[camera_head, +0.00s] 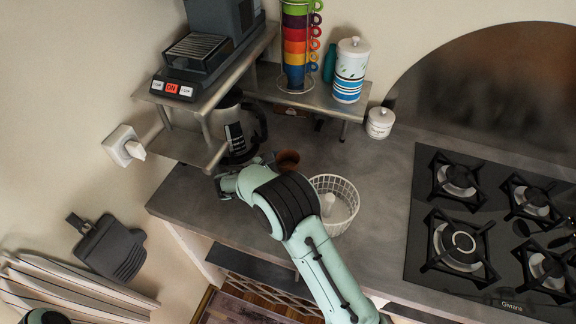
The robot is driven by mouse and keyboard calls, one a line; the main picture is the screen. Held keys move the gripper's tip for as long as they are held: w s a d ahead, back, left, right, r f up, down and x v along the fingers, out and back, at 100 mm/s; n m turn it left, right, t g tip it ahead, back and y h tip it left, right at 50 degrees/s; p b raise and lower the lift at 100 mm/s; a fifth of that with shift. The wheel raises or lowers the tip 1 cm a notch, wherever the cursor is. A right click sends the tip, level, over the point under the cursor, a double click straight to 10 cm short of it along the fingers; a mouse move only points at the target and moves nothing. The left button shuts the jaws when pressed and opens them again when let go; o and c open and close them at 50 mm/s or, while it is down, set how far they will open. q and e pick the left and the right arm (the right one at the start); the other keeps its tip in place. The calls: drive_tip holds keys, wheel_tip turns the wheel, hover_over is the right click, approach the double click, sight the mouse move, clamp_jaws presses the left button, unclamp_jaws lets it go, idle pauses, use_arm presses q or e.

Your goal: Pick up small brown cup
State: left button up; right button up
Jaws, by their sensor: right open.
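The small brown cup (287,158) stands on the grey counter, just behind my right arm's wrist, which hides its lower part. My right arm reaches in from the bottom, and its right gripper (221,184) is open over the counter's left part, under the edge of the metal shelf. The gripper is to the left of the cup and apart from it, with nothing seen between its fingers. My left gripper is not in view; only a bit of my own body shows at the bottom left corner.
A white basket (343,222) stands right of my wrist. A coffee pot (240,128) is close behind the gripper, beneath the metal shelf (318,97). A white lidded jar (380,122) and a gas stove (480,230) are to the right. Counter between basket and stove is clear.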

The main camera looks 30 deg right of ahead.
drive_tip(key=shift+w+d+f, duration=0.15)
drive_tip(key=shift+d+f, duration=0.05)
drive_tip(key=shift+d, duration=0.2)
drive_tip(key=c, duration=1.1)
drive_tip(key=shift+r, duration=0.1)
